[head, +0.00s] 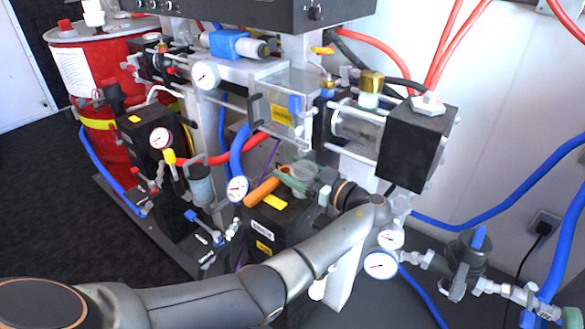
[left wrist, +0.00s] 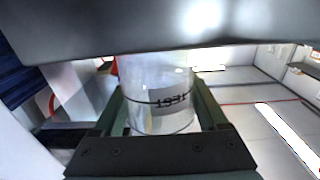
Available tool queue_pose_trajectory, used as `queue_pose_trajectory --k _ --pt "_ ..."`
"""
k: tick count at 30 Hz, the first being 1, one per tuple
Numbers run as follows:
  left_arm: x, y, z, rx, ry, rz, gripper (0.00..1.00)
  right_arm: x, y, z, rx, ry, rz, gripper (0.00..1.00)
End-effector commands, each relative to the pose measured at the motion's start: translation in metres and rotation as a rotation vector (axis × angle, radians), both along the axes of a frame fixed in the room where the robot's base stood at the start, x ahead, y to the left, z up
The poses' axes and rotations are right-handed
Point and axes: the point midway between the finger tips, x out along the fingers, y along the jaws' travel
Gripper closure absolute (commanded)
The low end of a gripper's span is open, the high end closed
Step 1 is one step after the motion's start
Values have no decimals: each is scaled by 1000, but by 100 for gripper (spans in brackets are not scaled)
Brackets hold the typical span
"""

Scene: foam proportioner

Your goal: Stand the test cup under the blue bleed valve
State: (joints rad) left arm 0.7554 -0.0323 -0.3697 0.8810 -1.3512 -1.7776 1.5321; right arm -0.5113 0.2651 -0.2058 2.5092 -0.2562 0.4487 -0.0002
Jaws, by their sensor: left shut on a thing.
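My left gripper (head: 303,183) has green fingers and reaches into the middle of the machine. It is shut on the clear test cup (head: 305,171), which is partly hidden by the fingers in the head view. In the left wrist view the cup (left wrist: 158,88) stands between the two fingers (left wrist: 160,122), with its TEST label appearing inverted. Blue valve-like parts show at a clear box (head: 294,103), on the lower left fittings (head: 191,215) and on the right-hand valve (head: 478,237). I cannot tell which is the bleed valve. My right gripper is out of view.
An orange handle (head: 262,191) and a black labelled box (head: 268,228) are close to the gripper. The clear guard box (head: 283,105) and black pump block (head: 417,143) crowd the space above. A red drum (head: 105,110) stands left; blue hoses (head: 455,225) run at right.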

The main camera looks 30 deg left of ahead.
Motion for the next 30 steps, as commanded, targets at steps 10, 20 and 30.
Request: queue_pose_trajectory --k 10,20,30 --pt "0 0 -2 0 0 0 1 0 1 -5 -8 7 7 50" --pt "0 0 3 0 0 0 0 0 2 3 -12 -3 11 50" --pt "-5 -56 -1 -2 -1 -2 0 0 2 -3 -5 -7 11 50"
